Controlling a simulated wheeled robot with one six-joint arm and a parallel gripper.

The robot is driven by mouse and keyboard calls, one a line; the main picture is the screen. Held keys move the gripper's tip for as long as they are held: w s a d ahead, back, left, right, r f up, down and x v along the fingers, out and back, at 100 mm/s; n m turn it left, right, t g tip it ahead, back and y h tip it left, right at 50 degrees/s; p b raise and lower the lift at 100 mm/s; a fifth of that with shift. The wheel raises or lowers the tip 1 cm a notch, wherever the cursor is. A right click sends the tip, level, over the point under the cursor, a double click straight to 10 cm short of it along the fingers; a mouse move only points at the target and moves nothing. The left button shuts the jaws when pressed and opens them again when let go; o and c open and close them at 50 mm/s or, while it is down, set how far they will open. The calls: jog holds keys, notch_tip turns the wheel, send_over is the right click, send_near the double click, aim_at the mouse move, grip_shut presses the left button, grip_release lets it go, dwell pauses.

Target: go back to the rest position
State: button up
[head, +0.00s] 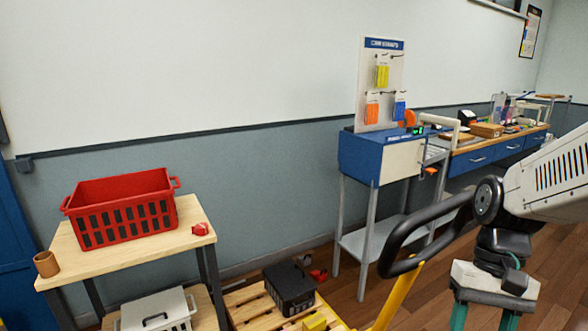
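My gripper (484,318) hangs at the lower right of the head view, below my white arm link. Its two teal fingers point down and stand well apart, with floor showing between them. The fingertips are cut off by the bottom edge. Nothing shows between the visible parts of the fingers. No rest position is marked in view.
A black loop handle on a yellow shaft (398,297) stands just left of my gripper. Left are a wooden table (120,262) with a red crate (122,210), and a pallet (245,301) with a black box (290,287). A blue-white stand (372,157) and workbench (485,152) line the wall.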

jog(key=s+a+r+n+t+h, duration=0.2)
jog(key=s+r+t, duration=0.3)
jog(key=s+r, duration=0.2)
jog(key=shift+r+n, duration=0.4)
jog(key=shift+r, duration=0.2)
jog(key=shift+a, duration=0.1)
dwell(1.3)
